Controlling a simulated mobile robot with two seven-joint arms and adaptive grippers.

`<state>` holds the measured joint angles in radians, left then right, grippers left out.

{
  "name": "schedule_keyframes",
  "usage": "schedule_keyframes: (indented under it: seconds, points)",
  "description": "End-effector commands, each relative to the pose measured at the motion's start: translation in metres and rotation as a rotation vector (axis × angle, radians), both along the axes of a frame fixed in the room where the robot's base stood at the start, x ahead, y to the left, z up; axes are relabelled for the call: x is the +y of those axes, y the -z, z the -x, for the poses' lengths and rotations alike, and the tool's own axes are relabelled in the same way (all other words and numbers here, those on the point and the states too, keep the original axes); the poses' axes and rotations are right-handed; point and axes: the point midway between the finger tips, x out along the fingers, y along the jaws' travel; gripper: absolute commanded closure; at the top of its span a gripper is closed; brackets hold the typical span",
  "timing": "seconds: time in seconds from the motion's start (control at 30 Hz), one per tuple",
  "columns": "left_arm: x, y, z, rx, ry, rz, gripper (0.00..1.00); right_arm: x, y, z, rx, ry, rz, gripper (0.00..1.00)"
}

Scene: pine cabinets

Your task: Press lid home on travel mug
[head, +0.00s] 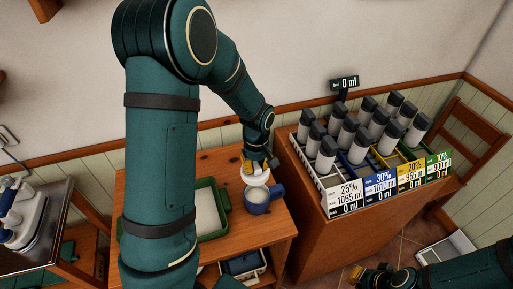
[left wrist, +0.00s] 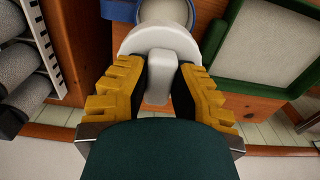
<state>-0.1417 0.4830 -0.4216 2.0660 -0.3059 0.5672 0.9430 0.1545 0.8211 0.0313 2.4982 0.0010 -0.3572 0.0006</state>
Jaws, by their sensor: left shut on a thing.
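A blue travel mug (head: 257,207) with a pale interior stands on the wooden table at its right side. My left gripper (head: 254,163) is shut on the white lid (head: 256,178) and holds it at the far side of the mug's opening. In the left wrist view, the left gripper's yellow fingers (left wrist: 158,85) pinch the knob of the lid (left wrist: 133,42). I cannot tell whether lid and mug touch. My right gripper (head: 362,276) is low at the right; its finger opening is unclear.
A green-rimmed tray (head: 222,196) stands left of the mug and also shows in the left wrist view (left wrist: 221,62). A cabinet (head: 335,235) at the right carries several grey-capped bottles (head: 350,135) in labelled racks. A metal-topped stand (head: 50,225) is at the left.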

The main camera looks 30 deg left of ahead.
Motion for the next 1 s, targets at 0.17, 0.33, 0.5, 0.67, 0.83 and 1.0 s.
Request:
schedule_keyframes:
  seconds: [0.17, 0.33, 0.5, 0.67, 0.83, 1.0]
  points:
    - [-0.011, -0.006, 0.02, -0.003, 0.003, 0.01, 1.0, -0.001, -0.008, -0.002, -0.004, 0.004, -0.001, 1.0]
    - [-0.014, -0.006, 0.025, -0.002, 0.004, 0.013, 1.0, -0.001, -0.01, -0.002, -0.006, 0.004, 0.0, 1.0]
    - [-0.014, -0.006, 0.025, -0.002, 0.004, 0.012, 1.0, -0.001, -0.009, -0.002, -0.006, 0.004, 0.0, 1.0]
    - [-0.014, -0.006, 0.025, -0.002, 0.004, 0.013, 1.0, -0.001, -0.009, -0.002, -0.006, 0.004, 0.0, 1.0]
    - [-0.014, -0.001, 0.025, -0.002, 0.004, 0.013, 1.0, -0.001, -0.005, -0.002, -0.006, 0.004, 0.0, 1.0]
    - [-0.014, 0.01, 0.025, -0.002, 0.004, 0.013, 1.0, 0.0, 0.005, -0.002, -0.006, 0.004, 0.001, 1.0]
